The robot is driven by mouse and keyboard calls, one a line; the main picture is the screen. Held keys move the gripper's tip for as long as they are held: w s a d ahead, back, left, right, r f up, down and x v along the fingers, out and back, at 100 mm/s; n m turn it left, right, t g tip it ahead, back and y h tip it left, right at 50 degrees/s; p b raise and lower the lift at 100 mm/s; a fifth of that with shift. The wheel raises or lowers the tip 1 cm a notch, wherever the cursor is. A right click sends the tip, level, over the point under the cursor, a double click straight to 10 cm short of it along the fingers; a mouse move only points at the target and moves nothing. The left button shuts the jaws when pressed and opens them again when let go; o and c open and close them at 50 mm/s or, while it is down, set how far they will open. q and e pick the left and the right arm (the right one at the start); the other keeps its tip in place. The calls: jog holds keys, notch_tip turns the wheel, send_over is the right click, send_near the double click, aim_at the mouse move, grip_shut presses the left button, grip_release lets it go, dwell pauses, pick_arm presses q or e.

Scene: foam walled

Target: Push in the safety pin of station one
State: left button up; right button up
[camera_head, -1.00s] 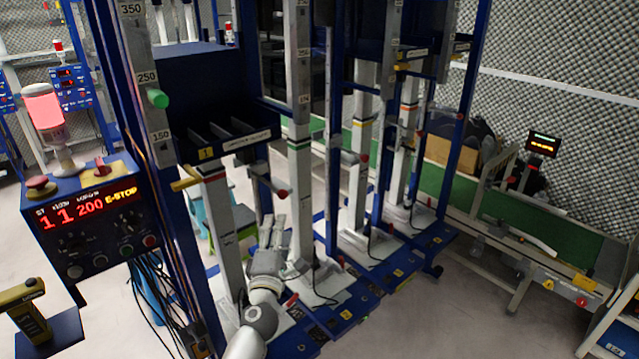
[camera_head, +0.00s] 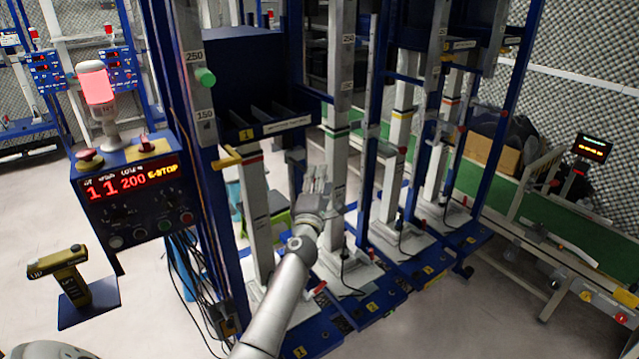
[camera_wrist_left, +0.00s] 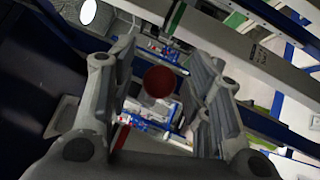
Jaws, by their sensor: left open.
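My left gripper (camera_head: 318,174) is up beside the grey bracket (camera_head: 295,158) right of that post. It is open, and its fingers hide the bracket's outer end in the head view. In the left wrist view a round red knob (camera_wrist_left: 158,82), apparently the safety pin's, shows between the two spread fingers. I cannot tell whether the fingers touch it. The pin's shaft is not visible. My right gripper is not in view.
A control box (camera_head: 135,200) with a red-lit lamp (camera_head: 97,88) reads E-STOP at left. A yellow handle (camera_head: 228,158) sticks out from station one. More stations stand behind to the right, one with a red knob (camera_head: 403,150). Open floor (camera_head: 425,315) lies at front right.

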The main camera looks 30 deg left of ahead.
aim_at(302, 167)
pick_arm(q)
jog(key=shift+w, duration=0.1)
jog(key=shift+c, duration=0.5)
grip_shut()
jog(key=shift+a, duration=0.1)
jog(key=w+a, duration=0.1)
jog(key=a, duration=0.1)
jog(key=w+a+b, duration=0.1)
jog(key=a, duration=0.1)
jog(key=w+a+b, duration=0.1)
jog(key=a, duration=0.2)
jog(key=shift+f, duration=0.15)
jog(key=shift+w+a, duration=0.15)
jog(key=shift+a, duration=0.3)
jog(key=shift+r, duration=0.25)
